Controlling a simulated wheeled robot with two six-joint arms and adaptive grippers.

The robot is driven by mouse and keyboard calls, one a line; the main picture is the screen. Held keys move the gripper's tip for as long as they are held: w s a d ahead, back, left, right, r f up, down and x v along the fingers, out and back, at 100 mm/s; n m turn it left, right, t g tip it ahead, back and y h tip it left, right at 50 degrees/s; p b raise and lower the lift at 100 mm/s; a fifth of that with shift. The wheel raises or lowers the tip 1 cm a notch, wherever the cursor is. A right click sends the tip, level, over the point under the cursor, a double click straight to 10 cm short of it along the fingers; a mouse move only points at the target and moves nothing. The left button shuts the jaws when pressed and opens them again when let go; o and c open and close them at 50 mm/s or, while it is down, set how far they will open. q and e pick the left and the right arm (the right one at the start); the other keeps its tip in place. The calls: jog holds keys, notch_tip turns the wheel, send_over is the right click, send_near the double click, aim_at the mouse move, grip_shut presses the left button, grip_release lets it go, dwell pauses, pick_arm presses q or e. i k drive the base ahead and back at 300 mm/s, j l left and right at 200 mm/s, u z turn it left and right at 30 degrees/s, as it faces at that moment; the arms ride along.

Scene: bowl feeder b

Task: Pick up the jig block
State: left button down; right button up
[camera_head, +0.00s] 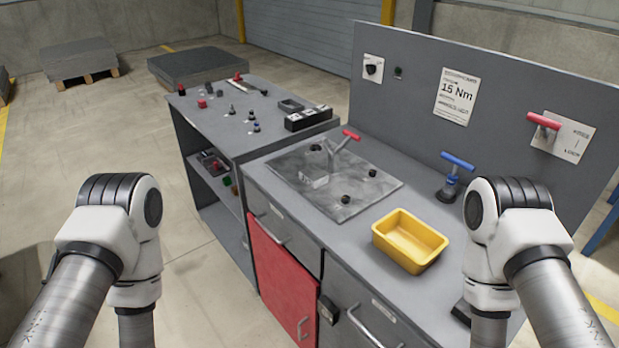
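I cannot say for certain which thing is the jig block. A small grey block-like shape with faint marking (313,179) is on the grey metal plate (365,200) set on the near bench, and it blends with the plate. Dark knobs and a red-handled T-shaped tool (345,141) are also on or at this plate. My two arms come in from the lower left and lower right. Both end below the picture, so neither gripper shows.
A yellow bin (409,240) sits on the bench right of the plate. A blue-handled tool (455,172) stands behind it. An upright back panel (415,120) closes off the rear. The left bench (215,128) holds several small parts and a black box (308,118).

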aim_at(313, 177)
jog(key=i+j+z, duration=0.15)
jog(key=j, duration=0.2)
jog(key=i+j+z, duration=0.15)
jog(key=j, duration=0.25)
jog(key=i+j+z, duration=0.15)
jog(key=j, duration=0.25)
jog(key=i+j+z, duration=0.1)
jog(key=j, duration=0.3)
